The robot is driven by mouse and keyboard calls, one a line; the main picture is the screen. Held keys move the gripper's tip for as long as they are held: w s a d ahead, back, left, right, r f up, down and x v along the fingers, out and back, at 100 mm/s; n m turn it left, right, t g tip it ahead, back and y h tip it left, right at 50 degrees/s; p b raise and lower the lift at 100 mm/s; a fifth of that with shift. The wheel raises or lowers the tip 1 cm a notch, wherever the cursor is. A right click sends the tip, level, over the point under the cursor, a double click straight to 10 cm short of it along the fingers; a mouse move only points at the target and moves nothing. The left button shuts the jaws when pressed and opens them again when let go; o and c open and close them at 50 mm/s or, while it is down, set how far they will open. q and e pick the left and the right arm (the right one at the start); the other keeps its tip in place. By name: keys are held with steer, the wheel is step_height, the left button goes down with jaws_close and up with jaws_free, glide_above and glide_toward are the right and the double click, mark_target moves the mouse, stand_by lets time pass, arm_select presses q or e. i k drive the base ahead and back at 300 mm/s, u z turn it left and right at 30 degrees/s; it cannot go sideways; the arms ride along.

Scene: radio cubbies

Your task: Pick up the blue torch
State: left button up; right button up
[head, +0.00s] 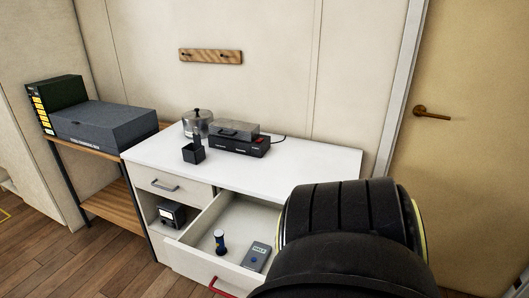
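A large black part of my arm fills the lower right and hides the right side of the drawer. Neither of my grippers can be made out in this view.
A grey handheld device (256,256) lies in the drawer. A dark radio (171,214) sits in the cubby below the closed drawer.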

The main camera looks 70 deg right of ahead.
mark_target(220, 250)
steer(key=k, duration=0.35)
steer(key=z, duration=0.9)
